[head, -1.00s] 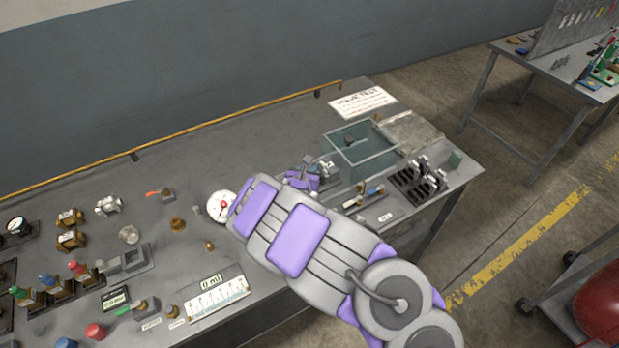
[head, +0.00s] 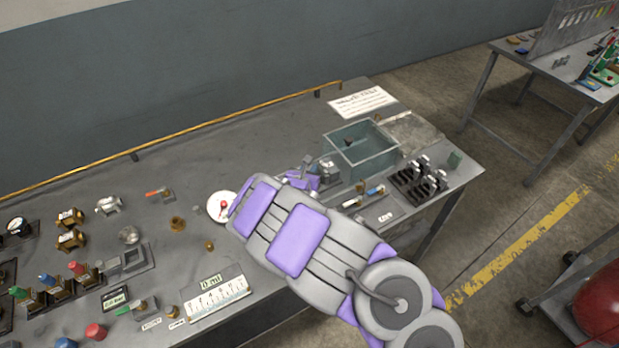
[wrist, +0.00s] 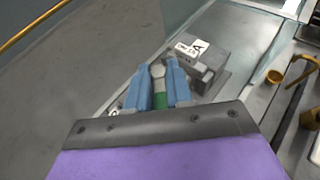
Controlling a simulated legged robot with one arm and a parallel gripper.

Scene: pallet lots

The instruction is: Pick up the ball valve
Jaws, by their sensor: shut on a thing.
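My gripper (wrist: 156,88) has two blue fingers in the wrist view, shut on a small silver part with a green section (wrist: 160,101). The fingers hide most of this part, so I cannot tell from its shape whether it is the ball valve. In the head view my gripper (head: 305,178) is over the bench, left of the glass tank, and the held part is not clear there. A small valve with an orange lever (head: 158,193) lies on the bench at left. Another with a green lever (head: 138,308) is near the front edge.
The glass-walled tank (head: 372,158) stands right of my gripper. A grey block with a white "A" label (wrist: 205,62) sits close beside the fingers. Black racks (head: 420,182) and small fittings lie at right. The back middle of the bench (head: 215,150) is clear, up to a yellow rail (head: 200,128).

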